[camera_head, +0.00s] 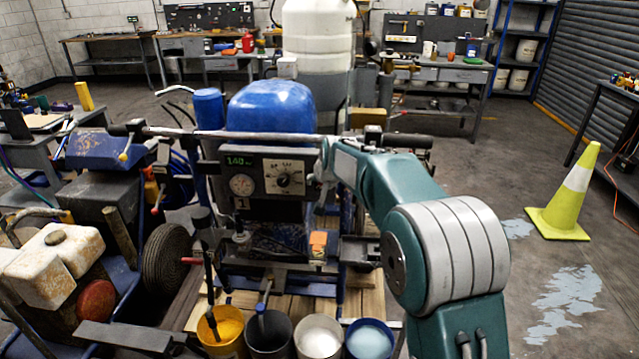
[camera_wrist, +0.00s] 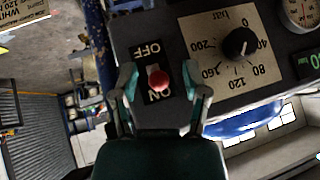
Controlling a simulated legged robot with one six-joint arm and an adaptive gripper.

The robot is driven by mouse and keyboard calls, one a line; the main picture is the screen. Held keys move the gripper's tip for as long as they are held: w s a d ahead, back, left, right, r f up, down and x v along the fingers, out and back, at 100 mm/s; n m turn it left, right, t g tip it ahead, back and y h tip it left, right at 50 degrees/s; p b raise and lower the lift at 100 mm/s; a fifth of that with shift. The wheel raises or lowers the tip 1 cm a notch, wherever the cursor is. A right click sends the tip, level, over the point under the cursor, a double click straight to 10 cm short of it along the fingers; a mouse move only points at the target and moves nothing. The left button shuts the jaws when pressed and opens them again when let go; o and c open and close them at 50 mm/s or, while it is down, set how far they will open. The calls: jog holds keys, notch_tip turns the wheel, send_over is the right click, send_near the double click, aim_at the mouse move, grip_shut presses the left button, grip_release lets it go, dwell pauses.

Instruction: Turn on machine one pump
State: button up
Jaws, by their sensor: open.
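Machine one's control panel (camera_head: 265,172) faces me in the head view, with a "1" label below its gauge. In the wrist view the panel appears upside down. Its ON/OFF switch plate (camera_wrist: 153,50) carries a red-tipped toggle (camera_wrist: 159,80), whose tip shows near the ON label. I cannot tell which way the lever is set. My gripper (camera_wrist: 165,84) is open, one finger on each side of the toggle, with visible gaps to it. In the head view my arm reaches the panel's right side and hides the switch.
The pressure dial (camera_head: 284,178) sits close beside the switch, with a round gauge (camera_head: 243,184) and a green display (camera_head: 238,161). A handlebar (camera_head: 250,137) runs above the panel. Paint buckets (camera_head: 318,338) stand below. A yellow cone (camera_head: 568,200) stands right on open floor.

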jog(key=v, duration=1.1)
jog(key=shift+s+r, duration=0.2)
jog(key=shift+s, duration=0.05)
jog(key=s+d+r+h, duration=0.1)
jog(key=s+d, duration=0.5)
jog(key=s, duration=0.3)
jog(key=s+d+r+h, duration=0.1)
jog(key=s+d, duration=0.5)
jog(key=s, duration=0.4)
jog(key=s+d+f+g, duration=0.1)
jog(key=s+d+f, duration=0.1)
jog(key=s, duration=0.7)
jog(key=s+d+f+g+h, duration=0.1)
jog(key=s+d+f, duration=0.2)
jog(key=s, duration=0.6)
notch_tip(320, 180, down, 2)
jog(key=shift+s+d+f, duration=0.1)
jog(key=shift+s+d, duration=0.15)
jog(key=shift+s, duration=0.1)
